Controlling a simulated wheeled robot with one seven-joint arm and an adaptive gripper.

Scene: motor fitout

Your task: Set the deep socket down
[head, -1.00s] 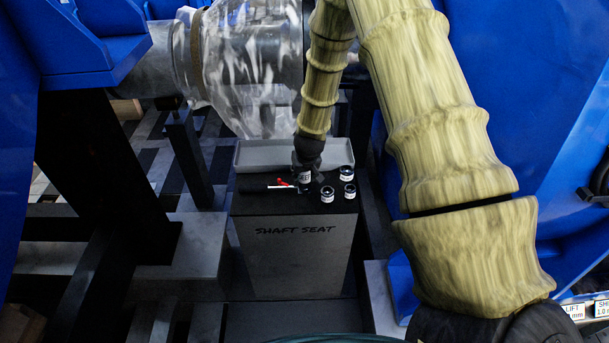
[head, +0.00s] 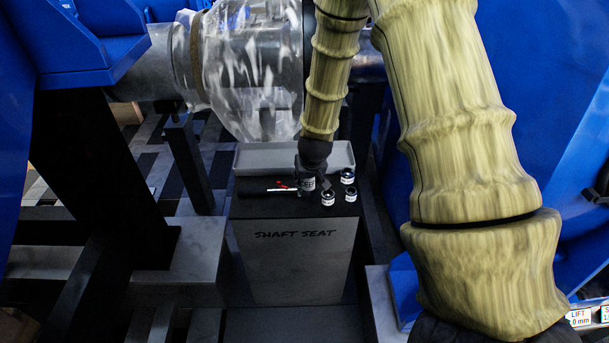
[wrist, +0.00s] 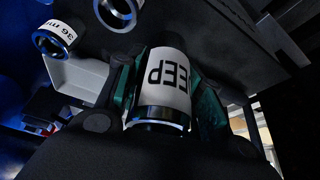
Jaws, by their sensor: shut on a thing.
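The deep socket (wrist: 163,90) is a chrome cylinder with a white label reading "EEP" upside down in the wrist view. My gripper (wrist: 165,100) is shut around it, with a finger on each side. In the head view my gripper (head: 310,178) is over the black top of the shaft seat stand (head: 295,240), and the socket's label (head: 308,184) shows just below it. I cannot tell whether the socket's base touches the top.
Two shorter labelled sockets stand close on the right, one in front (head: 328,198) and one behind (head: 347,175); another (head: 351,194) is beside them. A grey tray (head: 260,158) lies behind. A dark-handled tool with a red part (head: 283,188) lies left.

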